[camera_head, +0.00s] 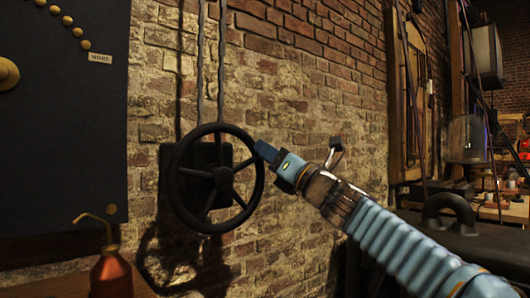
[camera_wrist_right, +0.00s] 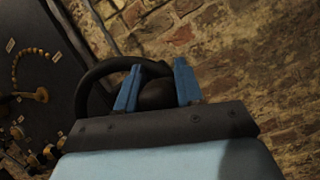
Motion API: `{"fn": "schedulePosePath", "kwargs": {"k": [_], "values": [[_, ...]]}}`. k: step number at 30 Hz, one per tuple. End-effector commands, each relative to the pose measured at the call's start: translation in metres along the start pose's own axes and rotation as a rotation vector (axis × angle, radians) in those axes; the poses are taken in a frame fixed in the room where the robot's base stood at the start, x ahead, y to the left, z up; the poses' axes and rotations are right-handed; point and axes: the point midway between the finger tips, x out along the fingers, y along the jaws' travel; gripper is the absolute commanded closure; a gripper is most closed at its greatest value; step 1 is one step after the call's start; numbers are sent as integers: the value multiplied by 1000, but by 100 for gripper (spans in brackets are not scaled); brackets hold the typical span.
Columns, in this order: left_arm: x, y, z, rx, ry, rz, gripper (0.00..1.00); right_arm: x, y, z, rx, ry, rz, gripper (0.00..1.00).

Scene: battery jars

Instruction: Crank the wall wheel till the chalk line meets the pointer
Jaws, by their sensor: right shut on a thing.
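The black spoked wall wheel (camera_head: 218,178) is mounted on a dark plate on the brick wall, left of centre in the head view. My right gripper (camera_head: 262,150) reaches in from the lower right, with its blue fingers at the upper right of the wheel's rim. In the right wrist view, the two blue fingers (camera_wrist_right: 157,88) stand on either side of a dark rounded part of the wheel (camera_wrist_right: 97,73), shut on it. I cannot make out the chalk line or the pointer in either view. My left gripper is not in view.
A dark panel (camera_head: 60,140) with brass knobs and a small "WORK" label (camera_head: 100,58) is on the left. A red oil can (camera_head: 111,275) with a bent spout stands at lower left. A glass jar (camera_head: 467,140) and a dark bench are at right.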

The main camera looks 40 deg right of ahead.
Motion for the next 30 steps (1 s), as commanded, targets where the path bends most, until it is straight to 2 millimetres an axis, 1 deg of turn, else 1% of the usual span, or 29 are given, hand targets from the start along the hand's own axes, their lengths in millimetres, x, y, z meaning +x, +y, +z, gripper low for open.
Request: {"fn": "schedulePosePath", "kwargs": {"k": [1,2,5,12,13,17,26,29,30], "values": [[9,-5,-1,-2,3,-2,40,-4,-4,-11,49,-2,-12,100],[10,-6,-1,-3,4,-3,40,-4,-6,-12,72,-6,-22,100],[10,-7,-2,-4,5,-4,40,-5,-9,-13,110,-11,-40,100],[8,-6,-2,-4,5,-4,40,-4,-8,-12,111,-11,-40,100],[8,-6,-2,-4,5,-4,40,-4,-8,-11,111,-11,-40,61],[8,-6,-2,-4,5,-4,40,-4,-9,-11,110,-12,-41,41],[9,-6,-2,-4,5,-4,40,-6,-9,-10,107,-14,-42,40],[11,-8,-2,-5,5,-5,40,-14,-9,-10,106,-15,-42,40],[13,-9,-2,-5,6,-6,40,-20,-8,-10,106,-15,-41,40]]}}
